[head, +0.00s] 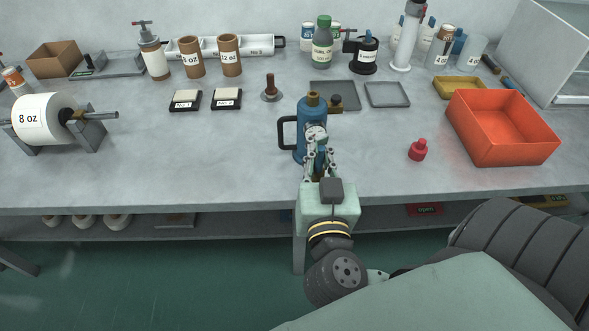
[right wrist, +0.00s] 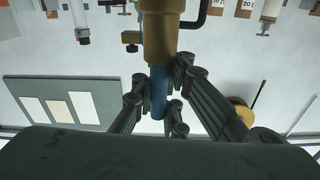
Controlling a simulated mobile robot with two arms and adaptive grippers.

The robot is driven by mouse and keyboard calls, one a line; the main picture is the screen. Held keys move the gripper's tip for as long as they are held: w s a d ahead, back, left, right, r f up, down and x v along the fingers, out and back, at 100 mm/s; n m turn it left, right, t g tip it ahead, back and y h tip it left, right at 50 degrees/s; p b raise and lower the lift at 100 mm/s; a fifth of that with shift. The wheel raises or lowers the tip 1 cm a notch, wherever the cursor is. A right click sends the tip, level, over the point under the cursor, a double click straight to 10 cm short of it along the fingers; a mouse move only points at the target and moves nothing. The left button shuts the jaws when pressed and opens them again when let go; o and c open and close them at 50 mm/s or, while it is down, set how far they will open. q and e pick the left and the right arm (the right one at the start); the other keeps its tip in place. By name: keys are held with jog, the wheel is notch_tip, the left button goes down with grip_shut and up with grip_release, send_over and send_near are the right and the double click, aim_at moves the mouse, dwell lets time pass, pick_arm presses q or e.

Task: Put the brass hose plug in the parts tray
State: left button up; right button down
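My right gripper (head: 316,150) is over the bench, in front of a blue canister (head: 303,141) with a black handle and a brass top. In the right wrist view a brass piece with a narrow blue end, seemingly the brass hose plug (right wrist: 160,35), is between the fingers (right wrist: 162,82), which look closed on it. In the head view the fingers mostly hide it. Two low grey trays lie behind the canister: a darker one (head: 325,91) and a lighter one (head: 388,95). Which is the parts tray is not marked. My left gripper is out of view.
A labelled roll (head: 44,119) stands at left. The bench front left is clear.

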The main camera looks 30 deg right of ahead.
jog(key=shift+w+a+f+b, duration=0.1)
jog(key=shift+w+f+b, duration=0.2)
jog(key=shift+w+f, duration=0.9)
jog(key=shift+w+a+f+b, duration=0.1)
jog(key=shift+w+f+b, duration=0.15)
jog(key=shift+w+f, duration=0.95)
jog(key=shift+w+a+f+b, duration=0.1)
jog(key=shift+w+f+b, duration=0.2)
jog(key=shift+w+f, duration=0.9)
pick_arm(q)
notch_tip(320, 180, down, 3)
pick_arm(e)
jog(key=shift+s+f, duration=0.3)
jog(key=shift+s, duration=0.05)
jog(key=c, duration=2.5)
grip_release()
jog(key=shift+f, duration=0.15)
jog(key=o, duration=0.7)
jog(key=shift+o, duration=0.2)
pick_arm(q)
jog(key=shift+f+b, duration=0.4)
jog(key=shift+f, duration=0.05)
pick_arm(e)
jog(key=v, duration=1.2)
